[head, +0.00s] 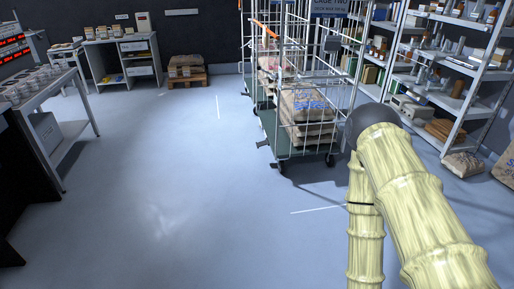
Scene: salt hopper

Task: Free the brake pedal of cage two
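Cage two (268,122) is a white wire roll cage with a green base, standing right of the middle. A dark sign reading "CAGE TWO" (337,7) is at its top, cut by the picture edge. Brown sacks with blue and red print (306,104) are stacked inside it. Small dark parts stick out at its lower left, one at the base edge (262,144) and one by the front caster (276,166). I cannot tell which is the brake pedal, or its position. My gripper is not in view; pale yellow segmented links with a dark joint fill the lower right.
Another cage (246,60) with sacks stands close behind cage two. Shelving (456,105) lines the right, with a sack (462,165) on the floor. A table (78,103) is at left. A pallet with sacks (186,80) is at the back. The middle-left floor is clear.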

